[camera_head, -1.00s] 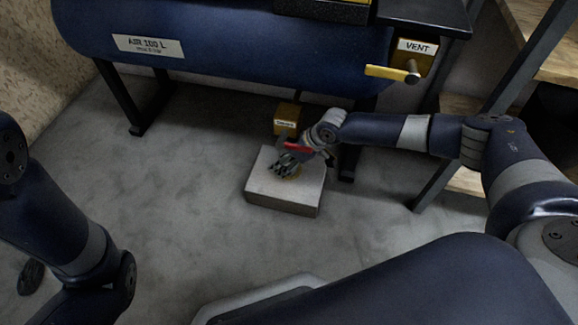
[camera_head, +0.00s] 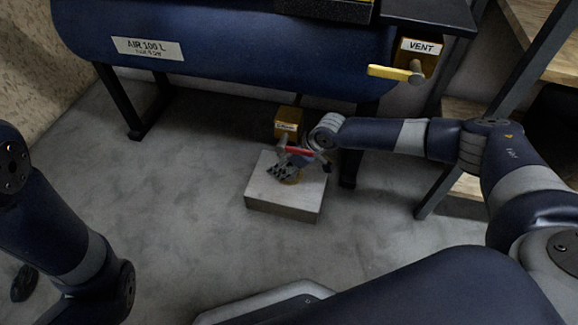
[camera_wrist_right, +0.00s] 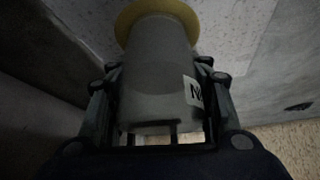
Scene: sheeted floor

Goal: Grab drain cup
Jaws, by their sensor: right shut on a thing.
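The drain cup (camera_wrist_right: 155,50) is a grey cylinder with a yellow ring at its far end and a white label, partly seen, on its side. My right gripper (camera_wrist_right: 158,70) is shut on it, one finger along each side.
A yellow labelled box (camera_head: 288,121) and a red lever (camera_head: 298,151) are close to the gripper, under the blue air tank (camera_head: 240,40). Black tank legs (camera_head: 148,115) stand at left. The vent lever (camera_head: 395,73) is above right. Grey floor lies clear around the block.

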